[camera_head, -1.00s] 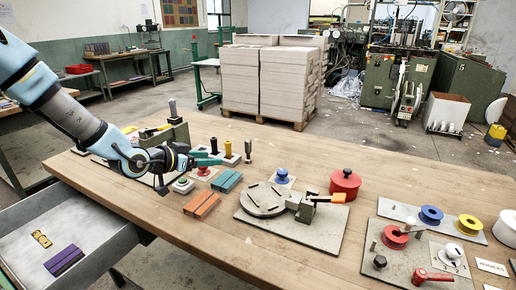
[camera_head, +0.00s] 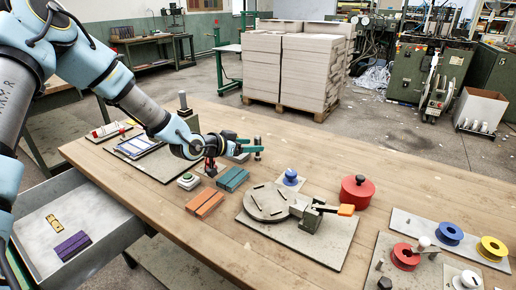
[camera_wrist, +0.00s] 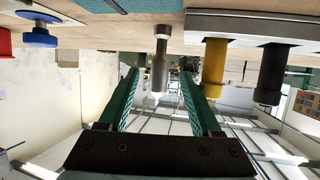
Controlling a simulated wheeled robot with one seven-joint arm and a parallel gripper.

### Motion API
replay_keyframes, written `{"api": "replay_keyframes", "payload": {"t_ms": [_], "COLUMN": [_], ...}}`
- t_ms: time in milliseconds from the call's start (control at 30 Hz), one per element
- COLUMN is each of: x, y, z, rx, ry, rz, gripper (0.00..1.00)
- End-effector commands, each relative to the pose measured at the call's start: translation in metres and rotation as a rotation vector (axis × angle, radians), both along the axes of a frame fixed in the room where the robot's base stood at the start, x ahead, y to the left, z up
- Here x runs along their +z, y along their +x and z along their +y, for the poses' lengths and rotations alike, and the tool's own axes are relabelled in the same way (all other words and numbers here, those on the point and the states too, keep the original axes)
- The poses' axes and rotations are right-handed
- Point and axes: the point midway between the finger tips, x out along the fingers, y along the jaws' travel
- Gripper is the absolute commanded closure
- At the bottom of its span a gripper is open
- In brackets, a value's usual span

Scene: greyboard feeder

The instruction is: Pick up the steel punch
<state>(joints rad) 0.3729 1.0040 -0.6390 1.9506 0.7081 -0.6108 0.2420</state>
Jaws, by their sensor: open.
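The steel punch (camera_head: 257,152) stands upright on the wooden table, a slim grey metal piece. In the wrist view, which looks upside down, the punch (camera_wrist: 160,68) shows between my two green fingers. My gripper (camera_head: 262,147) is open and reaches low and level across the table to the punch in the head view. In the wrist view a gap shows on each side of the punch between my gripper's fingertips (camera_wrist: 159,78). I see no clear contact. My fingers cover part of the punch in the head view.
Close beside the punch are a yellow handle (camera_wrist: 215,66) and a black handle (camera_wrist: 270,72) on a rack. An open drawer (camera_head: 100,215) is at left.

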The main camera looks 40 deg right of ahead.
Motion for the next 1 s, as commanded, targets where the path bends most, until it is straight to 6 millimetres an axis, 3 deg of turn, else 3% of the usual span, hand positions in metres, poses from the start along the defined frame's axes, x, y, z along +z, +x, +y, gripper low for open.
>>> {"api": "replay_keyframes", "payload": {"t_ms": [200,533,1000], "x": [-0.007,-0.011,-0.011], "y": [0.0,0.0,0.0], "z": [-0.03,-0.036,-0.035], "rx": [-0.001,0.0,0.0], "ry": [0.0,0.0,0.0], "rz": [0.001,0.0,0.0], "gripper": [0.35,0.36,0.89]}}
